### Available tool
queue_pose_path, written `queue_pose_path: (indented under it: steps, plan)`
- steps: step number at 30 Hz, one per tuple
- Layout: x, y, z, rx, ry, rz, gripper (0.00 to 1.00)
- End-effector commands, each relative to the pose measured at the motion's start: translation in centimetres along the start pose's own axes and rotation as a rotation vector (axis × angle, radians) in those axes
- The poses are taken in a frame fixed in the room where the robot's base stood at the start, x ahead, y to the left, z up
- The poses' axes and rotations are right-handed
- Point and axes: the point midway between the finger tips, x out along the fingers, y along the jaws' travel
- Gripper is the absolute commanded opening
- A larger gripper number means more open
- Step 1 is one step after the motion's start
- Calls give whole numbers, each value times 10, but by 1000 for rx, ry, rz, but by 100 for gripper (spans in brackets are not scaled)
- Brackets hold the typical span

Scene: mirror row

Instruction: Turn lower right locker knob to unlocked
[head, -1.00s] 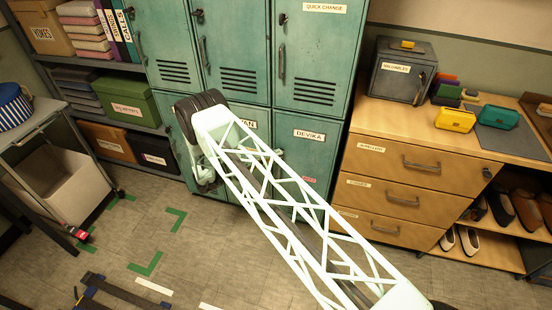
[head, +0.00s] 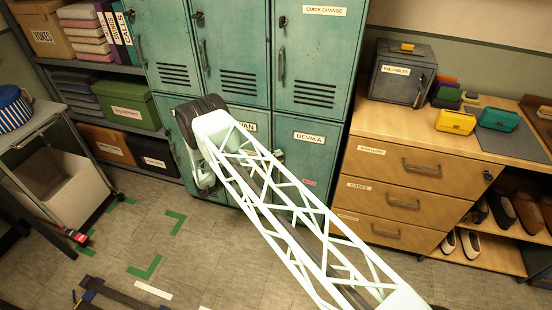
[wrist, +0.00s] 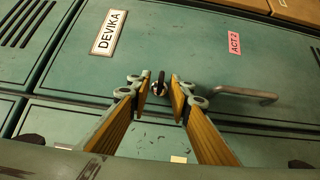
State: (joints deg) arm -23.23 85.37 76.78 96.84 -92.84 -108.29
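The lower right locker (head: 318,160), labelled DEVIKA, is a green metal door and is shut. In the head view my arm covers its left part and hides the knob. In the wrist view the DEVIKA door (wrist: 185,50) lies sideways, and its small dark knob (wrist: 159,88) shows between the fingertips. My gripper (wrist: 161,84) is open, one finger on each side of the knob, with a visible gap on both sides. I cannot tell how far the tips are from the door, nor which way the knob is set.
A curved metal handle (wrist: 245,93) stands out from the door just right of the right finger. A pink ACT 2 tag (wrist: 234,43) is beside it. The wooden drawer unit (head: 400,180) is close on the right. Shelves (head: 110,65) stand on the left; the front floor is mostly clear.

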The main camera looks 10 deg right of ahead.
Motion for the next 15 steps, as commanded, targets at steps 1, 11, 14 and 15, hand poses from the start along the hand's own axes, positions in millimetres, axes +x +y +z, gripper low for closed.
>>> queue_pose_path:
  steps: [1, 11, 14, 15]
  plan:
    - [0, 0, 0, 0, 0, 0, 19]
    - [-13, 0, 0, 0, 1, 0, 19]
    - [-22, 0, 0, 0, 1, 0, 19]
    - [-27, 0, 0, 0, 1, 0, 19]
